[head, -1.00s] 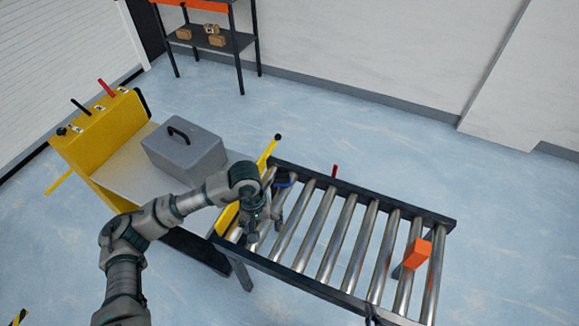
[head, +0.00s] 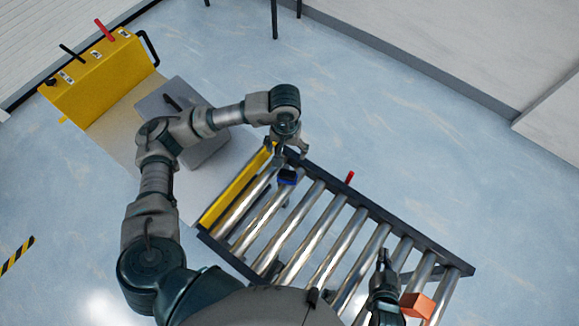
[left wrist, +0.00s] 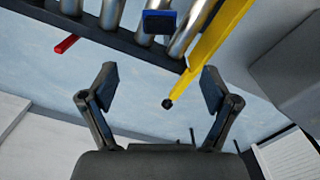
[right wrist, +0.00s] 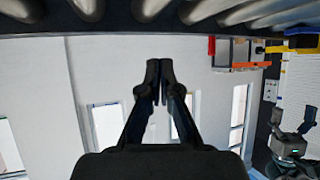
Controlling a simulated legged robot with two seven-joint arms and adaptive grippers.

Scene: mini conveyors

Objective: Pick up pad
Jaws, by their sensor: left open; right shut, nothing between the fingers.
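The pad looks to be the small blue and black block (head: 287,177) on the rollers near the far left corner of the conveyor. It also shows at the top of the left wrist view (left wrist: 160,22), beyond the fingertips. My left gripper (head: 290,150) is open and empty, just past the pad on its far side in the head view. It also shows in the left wrist view (left wrist: 158,88), with its fingers spread and apart from the pad. My right gripper (head: 384,258) is shut and empty over the right part of the conveyor, and it shows closed in the right wrist view (right wrist: 160,75).
The roller conveyor (head: 325,232) has a dark frame and a red peg (head: 350,177). An orange block (head: 417,305) sits at its right end. A yellow bar (head: 235,187) borders its left end. A grey case (head: 205,150) and yellow control box (head: 100,75) stand left.

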